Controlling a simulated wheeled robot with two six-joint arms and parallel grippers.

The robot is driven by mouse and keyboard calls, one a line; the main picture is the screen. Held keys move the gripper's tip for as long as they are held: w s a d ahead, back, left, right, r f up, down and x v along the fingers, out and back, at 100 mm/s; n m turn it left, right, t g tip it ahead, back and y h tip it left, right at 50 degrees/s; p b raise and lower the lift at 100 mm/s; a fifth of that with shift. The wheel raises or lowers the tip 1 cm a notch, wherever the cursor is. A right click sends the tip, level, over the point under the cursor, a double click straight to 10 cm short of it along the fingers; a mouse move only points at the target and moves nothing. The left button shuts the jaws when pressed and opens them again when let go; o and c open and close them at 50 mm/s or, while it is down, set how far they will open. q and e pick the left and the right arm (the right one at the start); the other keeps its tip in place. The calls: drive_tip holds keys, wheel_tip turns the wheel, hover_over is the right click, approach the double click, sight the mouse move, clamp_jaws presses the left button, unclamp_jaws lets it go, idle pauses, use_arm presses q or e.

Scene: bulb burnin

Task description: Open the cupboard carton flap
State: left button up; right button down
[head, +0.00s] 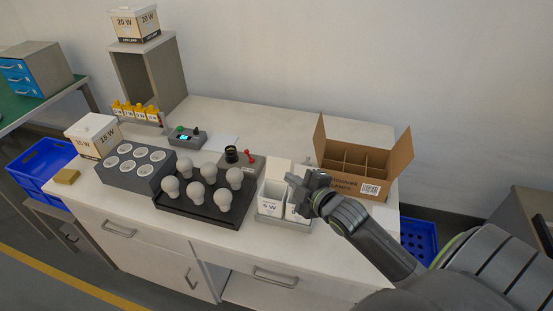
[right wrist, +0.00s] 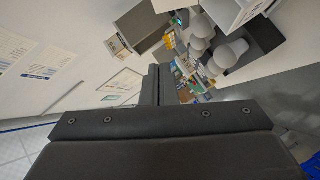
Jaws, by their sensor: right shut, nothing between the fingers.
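A white and tan carton marked 20 W (head: 136,24) stands on top of a grey open-fronted cupboard (head: 171,75) at the back left. Its white top looks closed. My right gripper (head: 294,183) is shut and empty, at the front right of the table. It is far to the right of that carton and partly covers a grey tray (head: 268,219) with a white 5 W carton (head: 270,201). In the right wrist view the shut fingers (right wrist: 158,84) show from behind, with nothing between them. My left gripper is not in view.
A brown divided box (head: 367,186) with raised flaps stands behind my right gripper. A black tray (head: 205,222) of several bulbs, a grey socket block (head: 131,182) and a 15 W carton (head: 93,135) fill the left. The back middle of the table (head: 260,122) is clear.

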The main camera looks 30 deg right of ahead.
drive_tip(key=d+n, duration=0.1)
drive_tip(key=p, duration=0.2)
approach(276, 160)
drive_tip(key=w+a, duration=0.3)
drive_tip(key=shift+w+d+f+g+h+p, duration=0.25)
drive_tip(key=shift+w+d+g+h+p, duration=0.2)
drive_tip(key=shift+w+d, duration=0.5)
drive_tip(key=shift+w+d+f, duration=0.25)
drive_tip(key=shift+w, duration=0.1)
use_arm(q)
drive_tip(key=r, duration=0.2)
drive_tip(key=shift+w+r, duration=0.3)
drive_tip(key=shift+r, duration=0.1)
use_arm(e)
drive_tip(key=shift+w, duration=0.1)
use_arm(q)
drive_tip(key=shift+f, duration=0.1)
use_arm(e)
drive_tip(key=shift+d, duration=0.1)
